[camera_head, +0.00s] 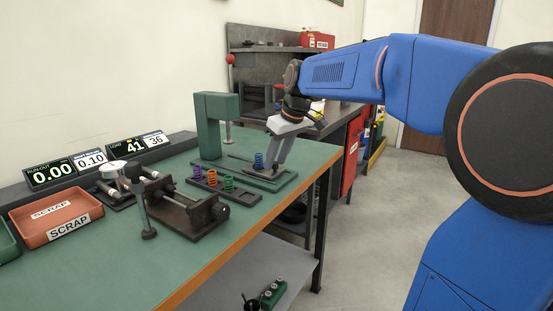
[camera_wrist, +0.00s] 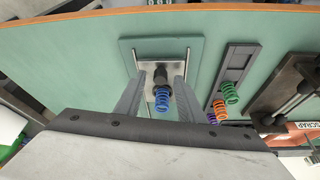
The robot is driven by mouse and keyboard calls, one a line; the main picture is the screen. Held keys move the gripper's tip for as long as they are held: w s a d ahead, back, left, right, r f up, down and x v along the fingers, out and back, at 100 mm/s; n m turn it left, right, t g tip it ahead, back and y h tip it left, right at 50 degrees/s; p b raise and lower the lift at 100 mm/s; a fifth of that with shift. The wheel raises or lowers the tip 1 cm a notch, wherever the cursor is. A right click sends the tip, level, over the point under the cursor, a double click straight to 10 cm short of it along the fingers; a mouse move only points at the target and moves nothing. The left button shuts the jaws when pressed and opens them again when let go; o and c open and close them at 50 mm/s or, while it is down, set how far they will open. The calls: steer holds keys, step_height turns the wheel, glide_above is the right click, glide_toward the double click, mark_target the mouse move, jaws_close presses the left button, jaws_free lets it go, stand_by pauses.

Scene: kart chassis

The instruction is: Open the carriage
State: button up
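A green press (camera_head: 214,122) with an upright column stands on the bench on a flat green base plate (camera_head: 285,184). In the wrist view a bright metal plate (camera_wrist: 146,60) lies on this base; it may be the carriage, but I cannot tell for sure. A dark round post (camera_wrist: 160,72) and a blue spring (camera_wrist: 162,100) are by this plate; the spring also shows in the head view (camera_head: 258,160). My gripper (camera_head: 276,165) points down over the base. Its two fingers (camera_wrist: 158,88) are apart, with the post and spring between them in the picture. Contact is not visible.
A dark rack (camera_head: 240,195) with purple, orange and green springs lies beside the base. A dark vise-like fixture (camera_head: 185,205), a red scrap tray (camera_head: 55,218) and lit displays (camera_head: 95,160) stand farther left. The bench edge (camera_head: 235,240) is close by; open floor lies right.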

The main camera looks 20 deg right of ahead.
steer(key=v, duration=1.7)
steer(key=shift+s, duration=0.15)
steer(key=s+a+f+m+h, duration=0.1)
steer(key=s+f+m, duration=0.1)
steer(key=s+f, duration=1.1)
steer(key=s+a+f+m, duration=0.1)
steer(key=s+f+m, duration=0.2)
steer(key=s+f, duration=1)
step_height(320, 180, down, 6)
steer(key=shift+s+a+f+t+h, duration=0.15)
steer(key=shift+s+f+t+h, duration=0.15)
steer(key=shift+t+h, duration=0.1)
